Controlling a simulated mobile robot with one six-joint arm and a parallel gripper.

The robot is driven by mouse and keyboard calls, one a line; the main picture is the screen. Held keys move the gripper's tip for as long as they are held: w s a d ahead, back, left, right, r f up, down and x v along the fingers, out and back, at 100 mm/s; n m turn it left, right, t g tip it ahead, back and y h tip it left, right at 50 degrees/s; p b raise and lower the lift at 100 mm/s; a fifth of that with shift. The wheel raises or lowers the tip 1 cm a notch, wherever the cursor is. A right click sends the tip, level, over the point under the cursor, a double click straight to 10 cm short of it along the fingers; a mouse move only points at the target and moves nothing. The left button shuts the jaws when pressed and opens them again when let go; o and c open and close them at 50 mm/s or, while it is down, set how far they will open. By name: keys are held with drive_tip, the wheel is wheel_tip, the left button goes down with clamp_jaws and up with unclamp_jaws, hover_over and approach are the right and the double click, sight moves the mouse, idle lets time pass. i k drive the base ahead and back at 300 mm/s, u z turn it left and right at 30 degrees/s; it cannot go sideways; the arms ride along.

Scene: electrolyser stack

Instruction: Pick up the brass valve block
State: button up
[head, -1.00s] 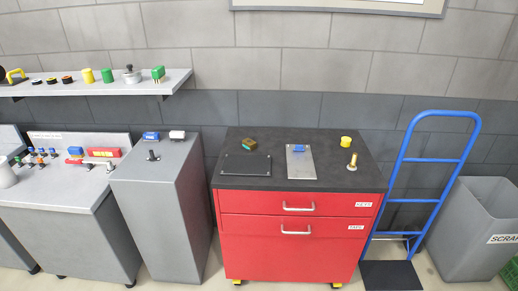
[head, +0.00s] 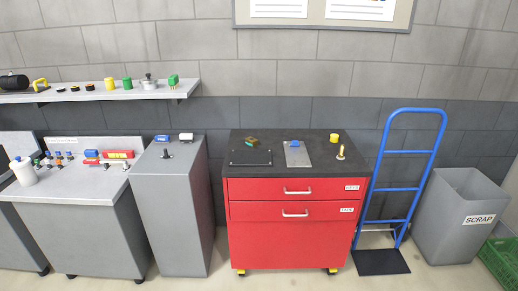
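A small brass-brown block (head: 251,140) with a green part lies at the back left of the dark top of the red drawer cabinet (head: 291,230). It looks like the brass valve block, but is too small to make out in detail. A small upright brass-coloured piece (head: 341,152) stands at the right of the same top. My gripper is not in view.
On the cabinet top are a black plate (head: 250,157), a grey plate (head: 299,158) with a blue piece and a yellow cylinder (head: 334,138). A grey pedestal (head: 172,215) stands left; a blue hand truck (head: 405,151) and scrap bin (head: 460,220) stand right. Floor shows in front.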

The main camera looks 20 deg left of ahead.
sight(250, 141)
drive_tip(key=z, duration=0.55)
drive_tip(key=k, duration=0.35)
drive_tip(key=u, duration=2.2)
drive_tip(key=i, duration=1.2)
drive_tip(key=u, duration=0.1)
